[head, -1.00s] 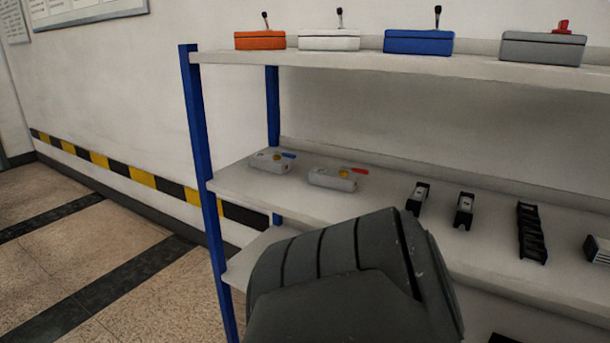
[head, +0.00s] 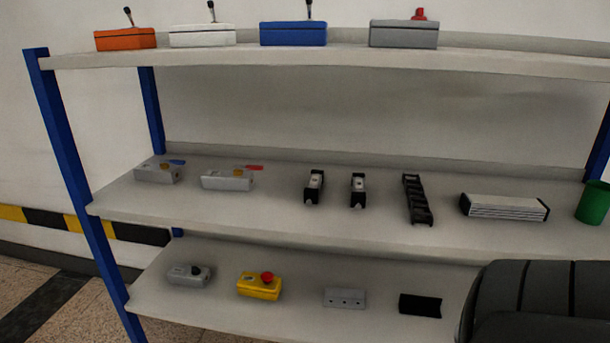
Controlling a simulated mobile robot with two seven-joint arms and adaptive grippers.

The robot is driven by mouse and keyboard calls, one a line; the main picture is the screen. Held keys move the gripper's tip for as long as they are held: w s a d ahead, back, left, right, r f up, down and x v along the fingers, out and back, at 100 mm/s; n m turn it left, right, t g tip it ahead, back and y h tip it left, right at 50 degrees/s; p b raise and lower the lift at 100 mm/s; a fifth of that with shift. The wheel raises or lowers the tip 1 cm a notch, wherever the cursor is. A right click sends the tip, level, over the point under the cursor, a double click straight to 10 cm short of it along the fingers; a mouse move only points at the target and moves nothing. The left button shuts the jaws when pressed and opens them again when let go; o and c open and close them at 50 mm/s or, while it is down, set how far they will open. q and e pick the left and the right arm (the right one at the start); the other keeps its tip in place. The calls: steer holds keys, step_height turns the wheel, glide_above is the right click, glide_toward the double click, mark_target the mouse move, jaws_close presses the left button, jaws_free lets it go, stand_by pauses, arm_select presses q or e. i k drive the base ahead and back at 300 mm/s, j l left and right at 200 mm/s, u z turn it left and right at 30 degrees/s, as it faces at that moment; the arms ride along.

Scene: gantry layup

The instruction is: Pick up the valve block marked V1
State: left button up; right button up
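Two light grey valve-like blocks lie at the left of the middle shelf. Nothing touches either block. Neither gripper is in view; only a dark grey rounded part of my own arm shows at the lower right.
The middle shelf (head: 280,222) also holds two small black-and-silver units (head: 314,187), a black chain-like strip (head: 416,199), a ribbed silver block (head: 504,207) and a green cup (head: 593,203). Boxes stand above; a yellow button box (head: 259,286) stands below. A blue post (head: 75,170) bounds the left.

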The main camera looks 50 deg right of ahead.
mark_target(239, 180)
steer(key=j+z, duration=0.25)
steer(key=z, duration=0.2)
steer(key=j+z, duration=0.25)
steer(key=z, duration=0.2)
steer(key=k+j+z, duration=0.15)
steer(key=z, duration=0.3)
